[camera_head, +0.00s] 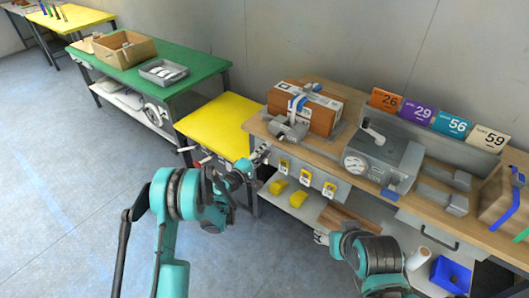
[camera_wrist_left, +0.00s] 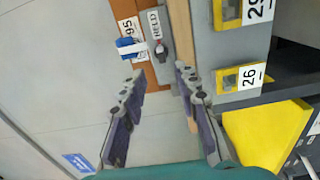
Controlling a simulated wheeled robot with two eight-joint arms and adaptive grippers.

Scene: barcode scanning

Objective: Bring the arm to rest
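My left arm (camera_head: 185,205) is teal and dark grey and comes in from the bottom left of the head view. My left gripper (camera_head: 262,155) is in front of the workbench's left end, beside the yellow table. In the left wrist view its two dark fingers (camera_wrist_left: 158,75) stand apart with nothing between them, so it is open and empty. My right arm (camera_head: 375,258) shows as teal and dark links at the bottom, in front of the bench.
The wooden workbench (camera_head: 338,152) carries a strapped brown box (camera_head: 318,118), a grey machine with a dial (camera_head: 385,158) and number cards (camera_head: 435,117). A yellow table (camera_head: 215,125) and a green table (camera_head: 195,62) stand left. The floor (camera_head: 60,190) at left is clear.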

